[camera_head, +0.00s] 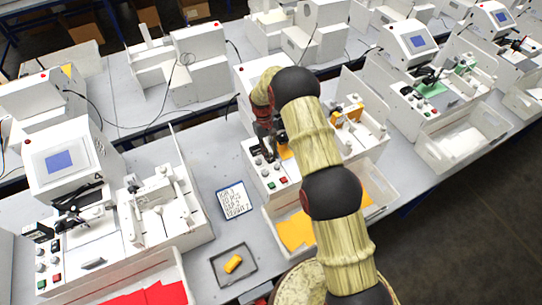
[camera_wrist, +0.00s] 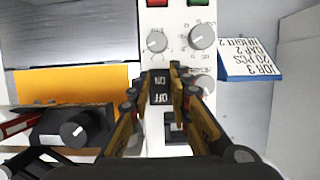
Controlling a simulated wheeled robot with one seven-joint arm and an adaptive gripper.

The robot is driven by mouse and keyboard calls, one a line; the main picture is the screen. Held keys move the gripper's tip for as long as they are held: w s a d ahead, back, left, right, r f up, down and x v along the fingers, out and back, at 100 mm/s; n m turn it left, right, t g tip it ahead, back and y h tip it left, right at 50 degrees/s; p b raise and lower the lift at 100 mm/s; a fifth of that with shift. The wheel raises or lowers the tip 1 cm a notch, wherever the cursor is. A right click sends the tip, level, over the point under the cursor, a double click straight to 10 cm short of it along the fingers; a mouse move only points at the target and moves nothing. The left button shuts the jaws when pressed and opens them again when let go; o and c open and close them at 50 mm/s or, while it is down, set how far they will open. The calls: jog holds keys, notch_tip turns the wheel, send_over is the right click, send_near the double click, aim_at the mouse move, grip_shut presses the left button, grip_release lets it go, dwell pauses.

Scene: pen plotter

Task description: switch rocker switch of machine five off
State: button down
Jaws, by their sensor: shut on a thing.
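The rocker switch (camera_wrist: 161,92), black with white ON and OFF lettering, sits on the white control panel of a machine in the wrist view. My gripper (camera_wrist: 162,76) has one finger on each side of the switch, with the fingertips close around its ON end. It is shut on the switch. Which way the rocker is tipped I cannot tell. In the head view my gripper (camera_head: 268,145) is down at the panel of the middle machine (camera_head: 262,178), and my arm hides part of that machine. No number five is readable on it.
Grey knobs (camera_wrist: 202,37), a red button (camera_wrist: 157,2) and a green button (camera_wrist: 199,2) are close to the switch. A job card (camera_wrist: 248,58) stands right of the panel in the wrist view. An orange sheet (camera_wrist: 75,88) lies left. More machines fill the benches.

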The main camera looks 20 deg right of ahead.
jog(key=c, duration=1.9)
grip_release()
jog(key=v, duration=1.2)
